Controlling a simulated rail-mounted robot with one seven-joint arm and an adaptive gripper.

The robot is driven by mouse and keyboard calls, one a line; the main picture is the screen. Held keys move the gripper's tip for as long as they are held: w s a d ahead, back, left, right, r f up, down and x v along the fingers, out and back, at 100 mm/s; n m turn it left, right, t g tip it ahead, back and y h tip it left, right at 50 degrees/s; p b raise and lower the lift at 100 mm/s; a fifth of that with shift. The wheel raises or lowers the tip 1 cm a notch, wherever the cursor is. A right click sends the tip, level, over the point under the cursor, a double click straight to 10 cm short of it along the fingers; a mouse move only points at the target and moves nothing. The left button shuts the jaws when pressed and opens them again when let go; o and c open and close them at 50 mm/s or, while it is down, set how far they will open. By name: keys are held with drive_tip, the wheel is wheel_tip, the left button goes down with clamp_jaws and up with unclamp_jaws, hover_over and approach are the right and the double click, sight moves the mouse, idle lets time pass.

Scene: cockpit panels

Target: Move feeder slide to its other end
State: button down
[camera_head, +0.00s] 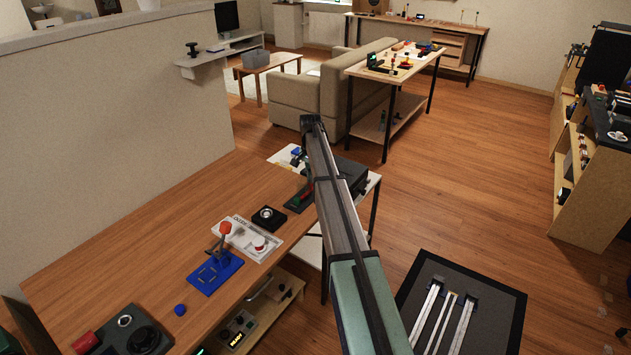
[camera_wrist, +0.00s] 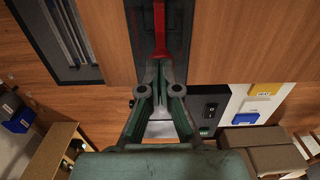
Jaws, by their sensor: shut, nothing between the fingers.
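A dark panel (camera_wrist: 181,30) with a long red piece (camera_wrist: 160,28), which looks like the feeder slide, is at the top centre of the wrist view. The red piece runs down the panel to my fingertips. My gripper (camera_wrist: 160,68) is shut and empty, its tips at the lower end of the red piece. I cannot tell whether they touch it. In the head view a dark panel (camera_head: 297,204) with a small red part lies at the table's right edge, beside my arm.
On the wooden table (camera_head: 140,245) stand a blue base with a red-topped lever (camera_head: 214,272), a white panel (camera_head: 250,240), a black knob box (camera_head: 268,218) and a dark box with a red knob (camera_head: 125,335). A dark box (camera_head: 350,177) stands just behind my arm.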

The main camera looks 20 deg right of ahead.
drive_tip(key=shift+r+p, duration=1.55)
drive_tip(key=shift+r, duration=1.9)
